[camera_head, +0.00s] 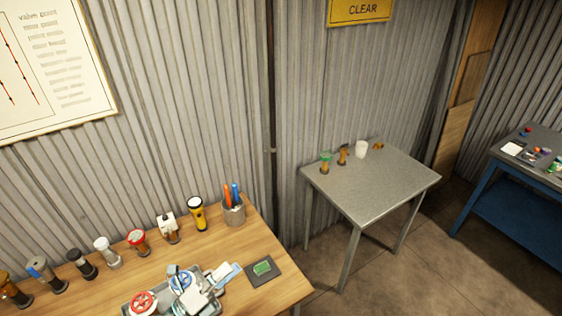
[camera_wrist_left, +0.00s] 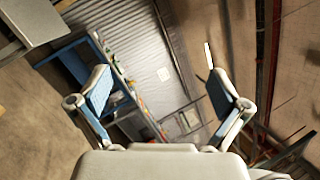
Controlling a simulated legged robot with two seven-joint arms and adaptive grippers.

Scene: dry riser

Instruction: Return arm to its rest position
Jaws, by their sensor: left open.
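My left gripper (camera_wrist_left: 159,82) shows in the left wrist view, its two blue-padded fingers spread wide apart. Nothing is between them but the distant background, and no object touches the fingers. I cannot clearly make out this gripper or its arm in the head view, where the bottom edge is crowded with small items. My right gripper is in neither view.
A wooden table (camera_head: 268,290) bears a row of valves, a yellow torch (camera_head: 197,214), a pen cup (camera_head: 233,210), and a crowded grey tray (camera_head: 130,310). A grey metal table (camera_head: 375,190) and a blue-framed bench (camera_head: 510,210) stand farther right. Bare floor (camera_head: 410,275) lies between.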

